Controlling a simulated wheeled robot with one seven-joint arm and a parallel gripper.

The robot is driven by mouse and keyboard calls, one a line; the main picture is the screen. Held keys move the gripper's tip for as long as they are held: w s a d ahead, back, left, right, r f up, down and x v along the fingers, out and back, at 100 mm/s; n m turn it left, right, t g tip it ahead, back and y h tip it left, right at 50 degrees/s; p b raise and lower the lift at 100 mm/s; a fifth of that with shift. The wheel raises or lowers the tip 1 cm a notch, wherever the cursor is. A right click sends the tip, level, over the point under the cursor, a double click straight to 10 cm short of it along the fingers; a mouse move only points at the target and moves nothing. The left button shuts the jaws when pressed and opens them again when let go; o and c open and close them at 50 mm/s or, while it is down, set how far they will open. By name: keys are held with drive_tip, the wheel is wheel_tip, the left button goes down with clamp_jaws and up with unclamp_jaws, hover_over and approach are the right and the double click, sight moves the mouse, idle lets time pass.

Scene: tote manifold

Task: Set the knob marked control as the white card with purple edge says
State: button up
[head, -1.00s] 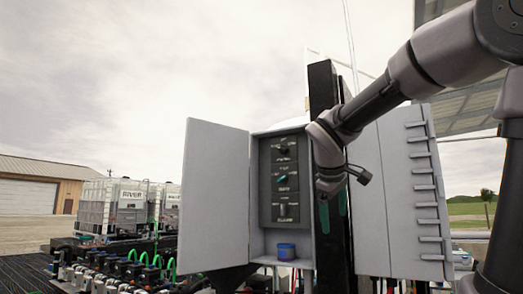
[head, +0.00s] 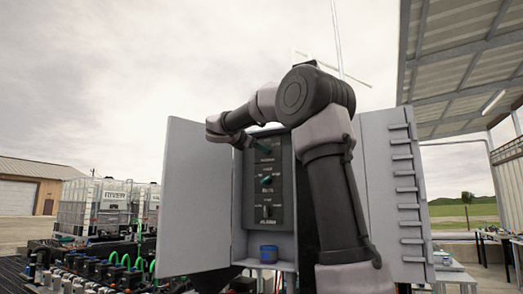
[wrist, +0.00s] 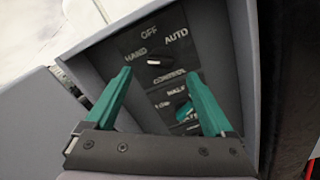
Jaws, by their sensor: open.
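The control knob (wrist: 153,61) shows in the wrist view on a dark plate marked HAND, OFF and AUTO, with CONTROL below it. A pale part of the knob shows; I cannot tell which mark it points at. My gripper (wrist: 158,74) is open, its two green fingers apart on either side of the knob's plate in that view, with nothing between them. I see no white card with purple edge.
The grey cabinet (head: 205,200) stands open, a door on each side. Below the control knob, the panel has a green knob (head: 267,181) and a grey knob (head: 267,211). White totes (head: 95,205) stand at left.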

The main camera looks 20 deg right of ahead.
drive_tip(key=x, duration=0.6)
drive_tip(key=shift+d, duration=0.25)
drive_tip(key=shift+w, duration=0.1)
drive_tip(key=shift+c, duration=0.3)
drive_tip(key=c, duration=1.3)
drive_tip(key=shift+m, duration=0.4)
drive_tip(key=m, duration=1)
drive_tip(key=shift+f+m, duration=0.15)
drive_tip(key=shift+m, duration=0.25)
